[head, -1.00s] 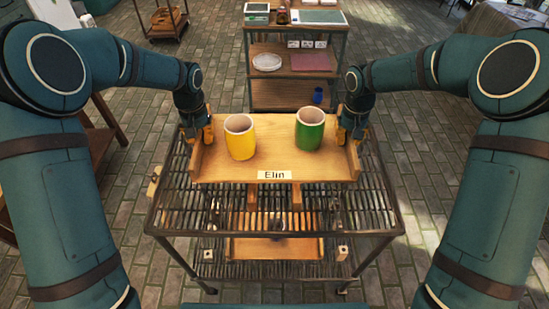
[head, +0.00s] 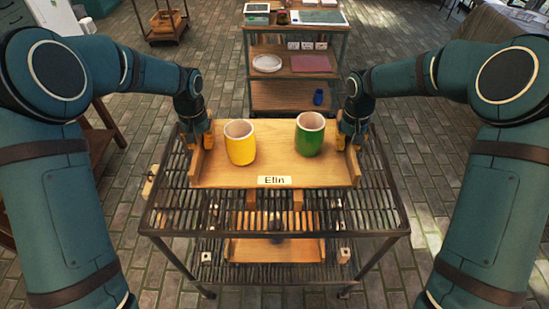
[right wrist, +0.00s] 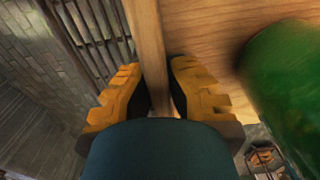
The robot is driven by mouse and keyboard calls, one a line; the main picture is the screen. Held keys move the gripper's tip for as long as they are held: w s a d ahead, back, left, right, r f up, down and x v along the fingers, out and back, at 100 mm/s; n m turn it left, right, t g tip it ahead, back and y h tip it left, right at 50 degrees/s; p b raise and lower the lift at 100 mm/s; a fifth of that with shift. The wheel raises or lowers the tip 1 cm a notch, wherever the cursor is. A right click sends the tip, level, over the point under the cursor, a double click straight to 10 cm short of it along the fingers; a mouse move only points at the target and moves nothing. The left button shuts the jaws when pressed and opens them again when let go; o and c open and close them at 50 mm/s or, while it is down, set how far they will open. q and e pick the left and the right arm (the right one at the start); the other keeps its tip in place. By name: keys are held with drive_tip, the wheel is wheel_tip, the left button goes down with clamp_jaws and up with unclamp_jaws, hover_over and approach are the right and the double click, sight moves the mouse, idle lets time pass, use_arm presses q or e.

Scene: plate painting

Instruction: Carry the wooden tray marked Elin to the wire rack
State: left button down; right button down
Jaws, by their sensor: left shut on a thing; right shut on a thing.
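The wooden tray marked Elin (head: 225,176) is level over the top of the wire rack (head: 165,215); I cannot tell whether it touches the bars. A yellow cup (head: 241,146) and a green cup (head: 309,136) stand upright on it. My left gripper (head: 197,142) is shut on the tray's left end. My right gripper (head: 353,136) is shut on the right end; in the right wrist view the right gripper (right wrist: 158,95) has its orange fingers on both sides of the tray's raised edge. The green cup (right wrist: 285,95) is close by there.
A shelf unit (head: 285,65) with a white dish, a reddish board and a blue cup stands behind the rack. A lower wooden piece (head: 250,249) sits on the rack's lower level.

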use_arm(q)
drive_tip(key=shift+f+b, duration=0.65)
drive_tip(key=shift+f, duration=0.05)
use_arm(e)
drive_tip(key=shift+f, duration=0.7)
use_arm(q)
drive_tip(key=c, duration=1.1)
unclamp_jaws()
drive_tip(key=shift+c, duration=0.2)
use_arm(e)
drive_tip(key=c, duration=1.1)
unclamp_jaws()
drive_tip(key=shift+c, duration=0.2)
use_arm(q)
drive_tip(key=shift+s, duration=0.1)
drive_tip(key=shift+r, duration=0.15)
wheel_tip(320, 180, up, 12)
drive_tip(key=shift+f, duration=0.15)
use_arm(e)
drive_tip(key=shift+r, duration=0.1)
wheel_tip(320, 180, up, 12)
drive_tip(key=shift+f, duration=0.1)
